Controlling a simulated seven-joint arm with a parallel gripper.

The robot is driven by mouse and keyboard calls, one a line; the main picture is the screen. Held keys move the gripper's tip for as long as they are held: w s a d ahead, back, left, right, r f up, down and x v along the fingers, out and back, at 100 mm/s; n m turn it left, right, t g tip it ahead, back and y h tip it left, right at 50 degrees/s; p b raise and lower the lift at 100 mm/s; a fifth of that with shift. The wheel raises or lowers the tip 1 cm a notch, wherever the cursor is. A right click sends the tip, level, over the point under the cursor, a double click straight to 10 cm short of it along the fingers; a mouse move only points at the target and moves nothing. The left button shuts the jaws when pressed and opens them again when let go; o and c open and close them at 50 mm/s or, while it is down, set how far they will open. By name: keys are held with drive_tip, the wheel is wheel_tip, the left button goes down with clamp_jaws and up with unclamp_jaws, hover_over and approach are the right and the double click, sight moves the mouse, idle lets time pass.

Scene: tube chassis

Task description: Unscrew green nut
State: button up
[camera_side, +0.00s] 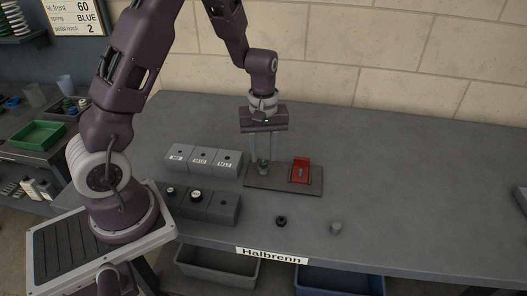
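A small green nut (263,168) shows low at the left part of a dark base plate (260,184) on the table. My gripper (265,161) points straight down over it, with its two pale fingers on either side. The fingertips are at about the height of the nut and partly hide it. The view is too small to tell whether they touch it. The post or thread under the nut cannot be made out.
A red bracket (301,171) stands on the right of the plate. Light blocks (203,161) marked M8, M10 and M12 and a darker block row (221,208) stand left. A black nut (281,221) and a grey piece (336,228) lie in front.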

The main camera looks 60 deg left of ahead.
drive_tip(key=m, duration=0.8)
drive_tip(key=shift+m, duration=0.3)
drive_tip(key=m, duration=1.2)
drive_tip(key=shift+m, duration=0.3)
drive_tip(key=m, duration=0.6)
